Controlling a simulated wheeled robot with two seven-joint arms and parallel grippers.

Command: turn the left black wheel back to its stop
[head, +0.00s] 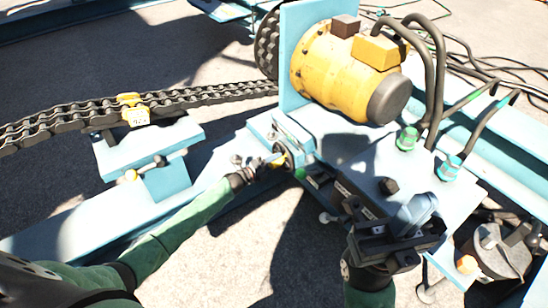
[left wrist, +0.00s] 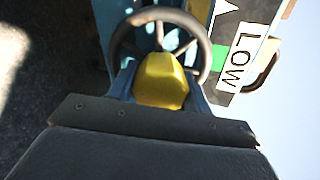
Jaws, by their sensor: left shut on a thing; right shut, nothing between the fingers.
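The left black wheel (head: 281,133) stands on the side of the blue frame, below the yellow motor. Its dark rim (left wrist: 206,62) shows in the left wrist view, with a yellow piece (left wrist: 162,80) in front of its middle. My left gripper (head: 277,161) is at the wheel and shut on it. The fingers hide part of the wheel, and I cannot tell exactly which part is gripped. My right gripper (head: 416,212) is shut and empty, above the blue deck at the right, apart from the left wheel.
A LOW label (left wrist: 238,60) with a green band is beside the wheel. The yellow motor (head: 335,72) and thick black hoses (head: 438,80) stand behind. A heavy chain (head: 200,95) runs in from the left. Open concrete lies below the frame.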

